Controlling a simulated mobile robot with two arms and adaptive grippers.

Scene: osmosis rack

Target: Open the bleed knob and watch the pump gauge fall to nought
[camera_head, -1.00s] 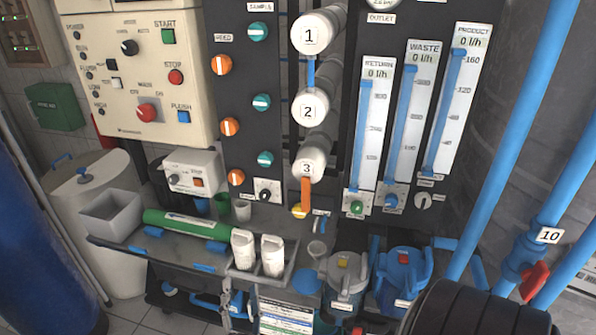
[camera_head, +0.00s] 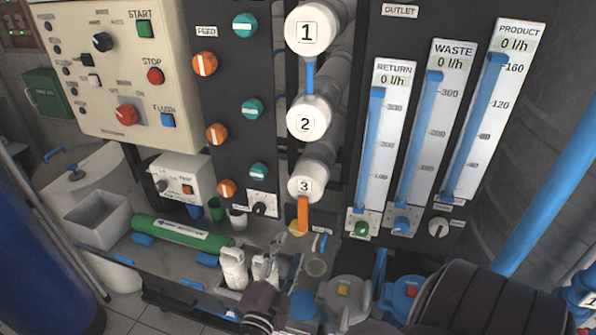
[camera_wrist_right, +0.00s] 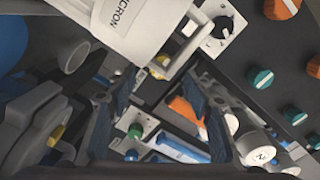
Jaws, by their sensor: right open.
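I cannot tell which knob is the bleed knob; no knob label here reads so. No gauge dial shows now, only the OUTLET label (camera_head: 400,11). My right gripper (camera_head: 266,266) is low in front of the white cartridges; in the wrist view its fingers (camera_wrist_right: 158,84) are apart with nothing gripped. My left gripper is out of view.
Two white cartridges (camera_head: 234,268) stand close by the right gripper; one looms large in the wrist view (camera_wrist_right: 140,28). An orange pipe (camera_head: 303,214) hangs below canister 3. A green tube (camera_head: 180,234) lies on the bench. Blue-topped housings (camera_head: 403,296) stand at lower right.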

